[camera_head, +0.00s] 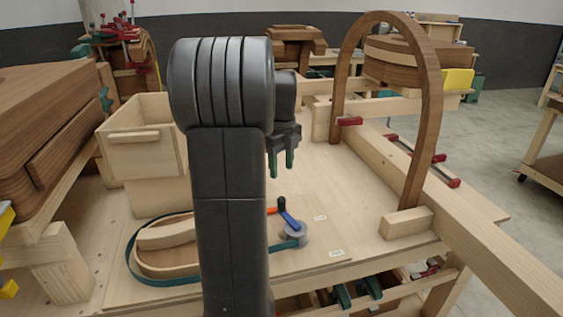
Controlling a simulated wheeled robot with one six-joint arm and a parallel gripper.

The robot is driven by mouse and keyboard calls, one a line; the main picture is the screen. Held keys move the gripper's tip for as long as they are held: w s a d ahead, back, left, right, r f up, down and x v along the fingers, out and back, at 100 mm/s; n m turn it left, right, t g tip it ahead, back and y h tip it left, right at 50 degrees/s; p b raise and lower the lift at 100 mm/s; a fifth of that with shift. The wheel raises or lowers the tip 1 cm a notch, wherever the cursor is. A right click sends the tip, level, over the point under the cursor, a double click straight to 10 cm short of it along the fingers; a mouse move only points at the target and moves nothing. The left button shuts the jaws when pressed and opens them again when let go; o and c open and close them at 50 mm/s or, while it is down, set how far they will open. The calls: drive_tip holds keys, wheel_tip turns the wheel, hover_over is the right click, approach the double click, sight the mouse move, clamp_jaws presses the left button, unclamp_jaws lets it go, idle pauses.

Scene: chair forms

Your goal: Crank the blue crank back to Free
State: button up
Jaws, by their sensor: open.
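The blue crank (287,213) sits on a round grey hub (295,234) on the wooden bench board, just right of my arm. Its orange handle end (276,209) points to the upper left and is partly beside my arm. A teal strap (284,245) meets the hub and loops around a curved wooden form (166,235) at the left. Two small white labels lie near the hub, one (320,217) to its upper right and one (336,253) to its lower right; their text is too small to read. My gripper (281,165) is open, empty and pointing down above and behind the crank.
A wooden box (145,135) on a block stands at the left. A tall bent wooden arch (431,110) rises at the right, its foot in a block (408,222). Red clamps (420,173) lie along the right beam. The board between the crank and the arch is clear.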

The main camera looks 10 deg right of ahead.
drive_tip(key=shift+r, duration=0.65)
